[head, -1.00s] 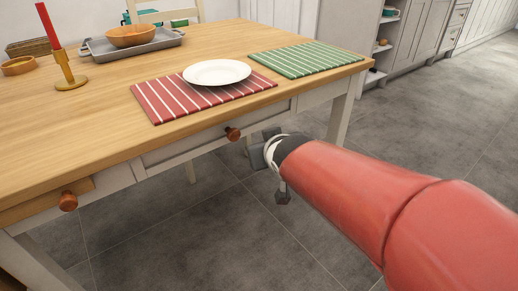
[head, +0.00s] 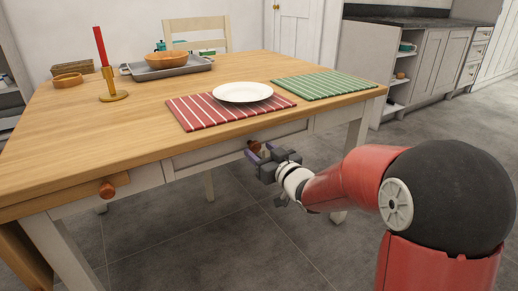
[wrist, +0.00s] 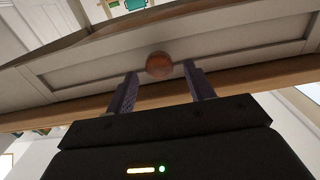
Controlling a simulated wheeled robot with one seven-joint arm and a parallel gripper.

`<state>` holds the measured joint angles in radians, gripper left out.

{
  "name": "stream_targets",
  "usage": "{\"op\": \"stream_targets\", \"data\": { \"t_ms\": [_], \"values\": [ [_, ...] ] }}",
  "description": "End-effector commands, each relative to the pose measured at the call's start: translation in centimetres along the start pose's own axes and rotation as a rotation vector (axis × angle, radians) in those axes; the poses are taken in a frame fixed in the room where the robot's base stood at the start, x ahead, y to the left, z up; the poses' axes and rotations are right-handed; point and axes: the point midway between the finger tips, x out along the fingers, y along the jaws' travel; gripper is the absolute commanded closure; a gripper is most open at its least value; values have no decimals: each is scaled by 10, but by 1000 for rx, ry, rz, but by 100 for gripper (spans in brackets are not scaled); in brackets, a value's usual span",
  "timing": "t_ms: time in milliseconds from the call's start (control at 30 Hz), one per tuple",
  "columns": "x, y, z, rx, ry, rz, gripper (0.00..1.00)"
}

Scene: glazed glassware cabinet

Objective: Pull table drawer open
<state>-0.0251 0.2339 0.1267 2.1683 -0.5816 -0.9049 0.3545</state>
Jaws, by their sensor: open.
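The wooden table (head: 120,130) has a pale drawer front (head: 210,153) under its top, and the drawer looks shut. Its round reddish-brown knob (head: 255,147) is partly hidden by my gripper (head: 259,154) in the head view. In the wrist view the knob (wrist: 159,65) shows between the two fingertips of my gripper (wrist: 160,71), with a gap on each side. The fingers are open and point at the drawer front (wrist: 235,50). I cannot tell how deep the knob sits between them.
A second knob (head: 106,189) is at the table's left. On top are a white plate (head: 243,91) on a red striped mat (head: 205,112), a green striped mat (head: 325,83), a red candle (head: 101,46) and a grey tray (head: 190,68). Floor is clear on the right.

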Motion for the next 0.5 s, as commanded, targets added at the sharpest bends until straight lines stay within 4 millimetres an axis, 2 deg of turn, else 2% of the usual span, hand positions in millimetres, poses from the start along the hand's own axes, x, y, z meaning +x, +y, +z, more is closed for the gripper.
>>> {"op": "stream_targets", "data": {
  "t_ms": [100, 200, 500],
  "values": [
    [15, 0, 0, -1, 0, -1, 47],
    [22, 0, 0, -1, 0, 0, 47],
    [24, 0, 0, -1, -1, 1, 47]
  ]
}}
